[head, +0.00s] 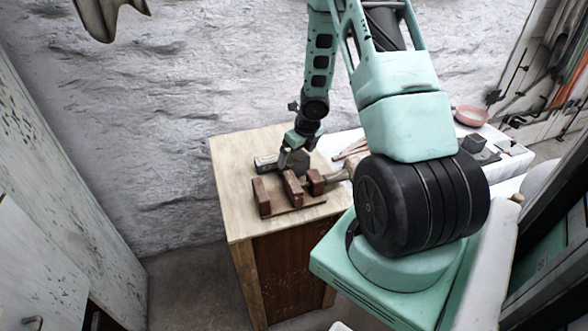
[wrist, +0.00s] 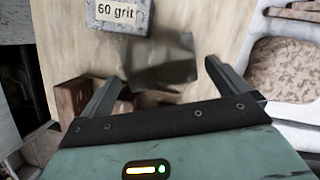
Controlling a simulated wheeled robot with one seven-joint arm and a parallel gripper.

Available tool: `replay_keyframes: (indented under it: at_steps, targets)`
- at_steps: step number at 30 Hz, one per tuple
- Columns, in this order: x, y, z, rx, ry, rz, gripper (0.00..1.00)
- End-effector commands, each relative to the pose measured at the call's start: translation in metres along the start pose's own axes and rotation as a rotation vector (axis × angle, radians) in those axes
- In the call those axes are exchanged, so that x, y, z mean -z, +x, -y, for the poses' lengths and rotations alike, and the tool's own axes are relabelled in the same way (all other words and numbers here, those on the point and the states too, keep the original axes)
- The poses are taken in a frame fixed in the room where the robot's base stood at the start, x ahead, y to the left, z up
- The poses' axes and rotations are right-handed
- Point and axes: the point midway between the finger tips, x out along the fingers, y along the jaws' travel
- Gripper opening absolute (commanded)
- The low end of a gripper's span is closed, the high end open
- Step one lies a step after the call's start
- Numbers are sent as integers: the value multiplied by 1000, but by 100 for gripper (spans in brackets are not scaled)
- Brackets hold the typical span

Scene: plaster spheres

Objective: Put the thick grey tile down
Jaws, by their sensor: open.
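The thick grey tile (head: 301,160) is beside my gripper on the wooden table top (head: 229,165), partly hidden by the gripper in the head view. In the wrist view the dark grey tile (wrist: 163,62) lies between and just beyond my fingertips, with a visible space to each finger. My gripper (head: 284,163) points down over the table near the tile. In the wrist view my gripper (wrist: 160,68) is open, its two fingers spread wide and holding nothing. I cannot tell the exact height of the fingertips above the table.
A grey block labelled 60 grit (wrist: 118,14) lies close to the tile. A brown wooden rack with upright blocks (head: 292,187) stands at the table's front. The table's left side is bare.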

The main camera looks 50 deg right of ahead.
Motion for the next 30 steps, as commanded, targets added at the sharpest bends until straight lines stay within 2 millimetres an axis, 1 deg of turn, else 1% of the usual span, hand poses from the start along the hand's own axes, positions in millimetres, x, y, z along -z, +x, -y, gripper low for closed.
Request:
replay_keyframes:
  at_steps: [6, 9, 12, 18, 19, 20, 21, 23, 24, 26, 27, 28, 29, 30]
  targets:
    - [-7, 33, 0, -1, 1, -2, 100]
    - [-7, 44, 0, -1, 1, -1, 100]
    - [-8, 48, 0, 0, 0, 0, 100]
    - [-8, 48, 0, 0, 1, 0, 100]
    - [-8, 48, 0, 0, 1, 0, 97]
    - [-8, 48, 0, 0, 1, 0, 89]
    - [-8, 48, 0, 0, 1, 0, 78]
    - [-8, 48, 0, 0, 1, 0, 61]
    - [-8, 48, 0, 0, 1, 0, 50]
    - [-8, 48, 0, 0, 1, 0, 33]
    - [-8, 48, 0, 0, 1, 0, 23]
    - [-9, 47, 1, 1, 1, 3, 23]
    - [-9, 47, 1, 1, 1, 3, 15]
    - [-9, 47, 1, 1, 1, 3, 15]
